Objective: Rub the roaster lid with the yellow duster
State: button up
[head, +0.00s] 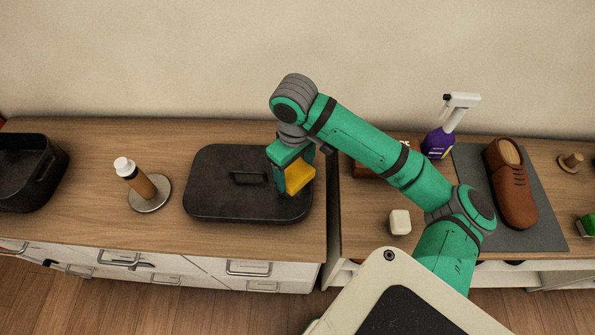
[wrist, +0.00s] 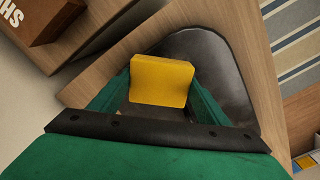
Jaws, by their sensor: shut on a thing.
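The roaster lid (head: 228,203) is a dark, rounded rectangular lid with a handle on top. It lies on the left wooden counter in the head view, and part of it shows in the wrist view (wrist: 207,60). My gripper (head: 284,176) is shut on the yellow duster (head: 301,177), a block-like piece that also shows between the fingers in the wrist view (wrist: 162,82). The duster is over the right end of the lid, right of the handle. I cannot tell whether it touches the lid. My gripper hides part of the lid's right side.
A dark roaster pan (head: 28,180) stands at the far left. Right of a gap are a white block (head: 400,222), a purple spray bottle (head: 438,142) and a brown shoe (head: 511,185) on a grey mat (head: 470,172).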

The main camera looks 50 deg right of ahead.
aim_at(304, 179)
jog(key=shift+s, duration=1.55)
jog(key=shift+w, duration=1.65)
jog(key=shift+s+a+f, duration=0.1)
jog(key=shift+s, duration=1.6)
jog(key=shift+w+r, duration=0.2)
jog(key=shift+w, duration=0.85)
jog(key=shift+w+f, duration=0.15)
jog(key=shift+w, duration=0.45)
jog(key=shift+s, duration=1.55)
jog(key=shift+f, duration=0.1)
jog(key=shift+w, duration=0.2)
